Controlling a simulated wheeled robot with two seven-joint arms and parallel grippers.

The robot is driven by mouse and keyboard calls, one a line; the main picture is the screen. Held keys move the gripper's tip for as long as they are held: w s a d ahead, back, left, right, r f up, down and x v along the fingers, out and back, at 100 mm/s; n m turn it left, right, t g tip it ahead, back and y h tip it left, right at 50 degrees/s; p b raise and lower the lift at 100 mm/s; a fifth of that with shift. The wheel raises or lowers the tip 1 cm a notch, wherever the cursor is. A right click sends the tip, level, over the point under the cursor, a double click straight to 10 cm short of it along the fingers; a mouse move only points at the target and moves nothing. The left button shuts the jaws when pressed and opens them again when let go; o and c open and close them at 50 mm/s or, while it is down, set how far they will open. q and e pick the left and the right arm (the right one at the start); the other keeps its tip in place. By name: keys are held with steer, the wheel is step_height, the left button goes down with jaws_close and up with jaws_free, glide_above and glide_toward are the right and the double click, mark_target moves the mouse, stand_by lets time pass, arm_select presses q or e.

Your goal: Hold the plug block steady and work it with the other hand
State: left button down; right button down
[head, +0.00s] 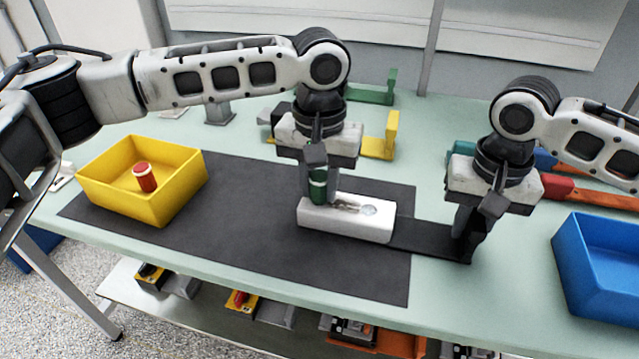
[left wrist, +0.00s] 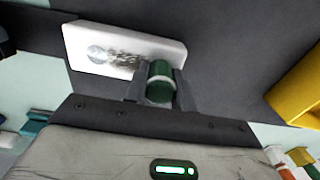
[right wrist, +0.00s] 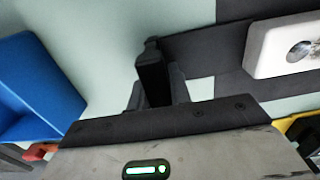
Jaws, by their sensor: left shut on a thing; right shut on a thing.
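The white plug block (head: 340,222) lies on the dark mat, with a round metal disc and a dark smudged patch on its top. It also shows in the left wrist view (left wrist: 110,50). A black flat handle (head: 425,238) extends from its right end and turns up at its outer end. My left gripper (head: 318,192) is shut on a green plug with a pale band (left wrist: 160,82), at the block's left end. Whether the plug is seated in the block is hidden. My right gripper (head: 466,235) is shut on the upright end of the black handle (right wrist: 152,75).
A blue bin (head: 590,275) stands at the right. Green and yellow brackets (head: 385,140) stand behind my left gripper. The front of the dark mat (head: 250,255) is clear.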

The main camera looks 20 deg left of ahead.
mark_target(319, 174)
arm_select(q)
step_height(319, 174, up, 11)
steer(key=shift+f, duration=0.1)
stand_by(0.3)
arm_select(e)
steer(key=c, duration=1.2)
jaws_free()
